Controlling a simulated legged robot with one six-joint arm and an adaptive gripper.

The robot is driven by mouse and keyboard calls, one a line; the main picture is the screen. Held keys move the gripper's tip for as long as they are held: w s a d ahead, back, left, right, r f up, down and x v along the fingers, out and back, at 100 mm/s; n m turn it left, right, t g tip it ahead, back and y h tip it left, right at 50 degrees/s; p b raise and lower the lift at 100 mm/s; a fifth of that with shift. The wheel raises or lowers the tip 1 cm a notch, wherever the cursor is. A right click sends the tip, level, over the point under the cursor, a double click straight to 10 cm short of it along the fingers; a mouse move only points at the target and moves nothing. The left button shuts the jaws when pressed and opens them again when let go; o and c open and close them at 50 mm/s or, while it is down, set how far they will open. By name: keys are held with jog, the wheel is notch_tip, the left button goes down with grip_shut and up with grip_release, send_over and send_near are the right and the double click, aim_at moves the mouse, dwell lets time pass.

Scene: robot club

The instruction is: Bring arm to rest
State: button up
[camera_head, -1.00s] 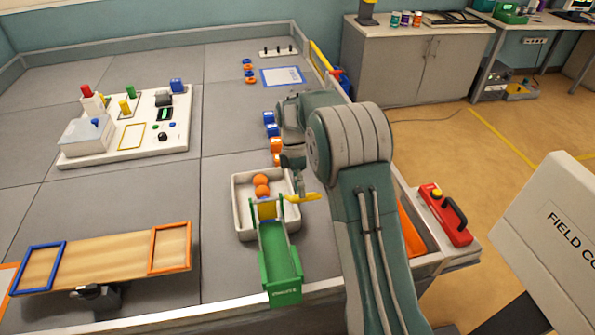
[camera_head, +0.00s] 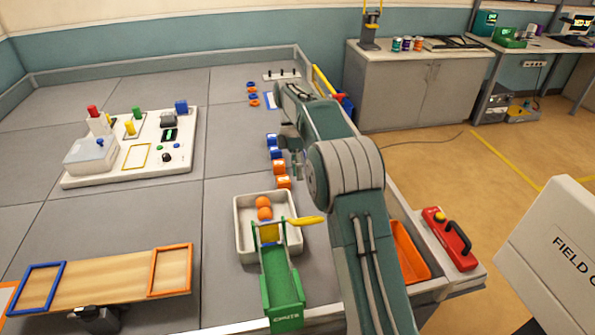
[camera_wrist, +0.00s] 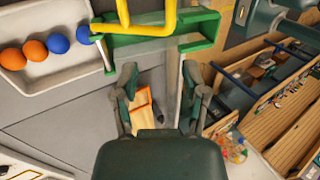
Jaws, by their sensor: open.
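My gripper (camera_head: 297,166) hangs below my forearm in the head view, near the blue and orange blocks and behind the white tray (camera_head: 241,235). In the wrist view its two fingers stand apart (camera_wrist: 162,95), with nothing held between them. The green chute (camera_head: 281,283) with a yellow lever (camera_head: 305,221) stands at the tray's front. The chute also shows at the top of the wrist view (camera_wrist: 200,30). My arm is raised and bent over the table's right side. It hides part of the table edge.
Blue and orange blocks (camera_head: 281,169) stand in a row close to my gripper. A white board with coloured parts (camera_head: 85,180) lies at left. A wooden plank with blue and orange frames (camera_head: 110,275) is at front left. A red box (camera_head: 449,238) sits on the right edge.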

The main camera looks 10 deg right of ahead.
jog(key=s+d+r+m+t, duration=0.1)
jog(key=s+r+m+t, duration=0.65)
jog(key=s+r, duration=0.65)
jog(key=s+f+m+t, duration=0.2)
jog(key=s+m, duration=0.3)
jog(key=s, duration=0.4)
jog(key=s+f+m+t, duration=0.2)
jog(key=s+m, duration=0.3)
jog(key=s, duration=0.5)
jog(key=shift+d+f, duration=0.3)
jog(key=shift+f, duration=0.15)
